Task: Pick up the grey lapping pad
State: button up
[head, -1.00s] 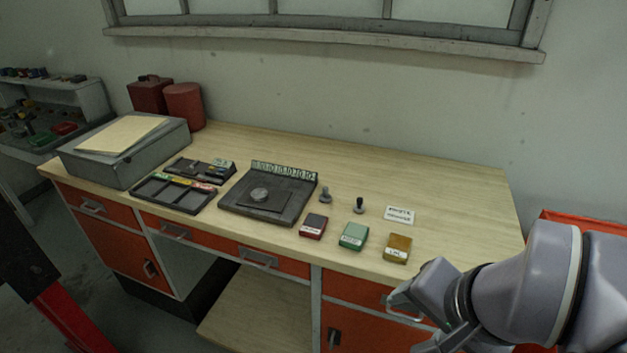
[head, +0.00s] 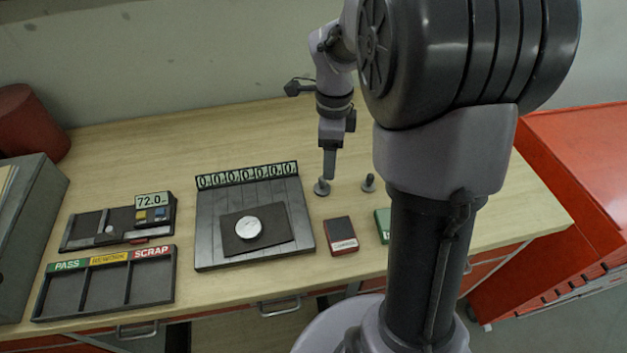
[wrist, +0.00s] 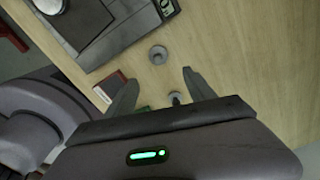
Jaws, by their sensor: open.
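The grey lapping pad (head: 321,187), a small knob on a round base, stands upright on the wooden bench right of the counter board. My gripper (head: 329,168) hangs pointing down just over it in the head view, and hides part of its stem. In the wrist view the pad (wrist: 158,54) shows from above, just beyond the line between the open fingertips of my gripper (wrist: 158,76). The jaws are empty. A darker, similar knob (head: 369,183) stands to its right; it is partly hidden in the wrist view (wrist: 176,99).
The dark board (head: 210,220) with a round disc (head: 248,227) lies left of the pad. A red-and-black box (head: 341,236) and a green box (head: 382,226) stand in front. A sorting tray (head: 107,284) is farther left. The bench behind is clear.

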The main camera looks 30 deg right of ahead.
aim_at(323, 181)
notch_tip(323, 181, down, 4)
jog(key=shift+w+a+f+b, duration=0.1)
jog(key=shift+b, duration=0.45)
jog(key=f+b, duration=0.1)
jog(key=f, duration=0.2)
jog(key=a+f+b, duration=0.1)
jog(key=f, duration=0.1)
jog(key=shift+w+f+b, duration=0.1)
jog(key=shift+w+b, duration=0.2)
jog(key=shift+c, duration=0.2)
jog(key=shift+r, duration=0.2)
grip_shut()
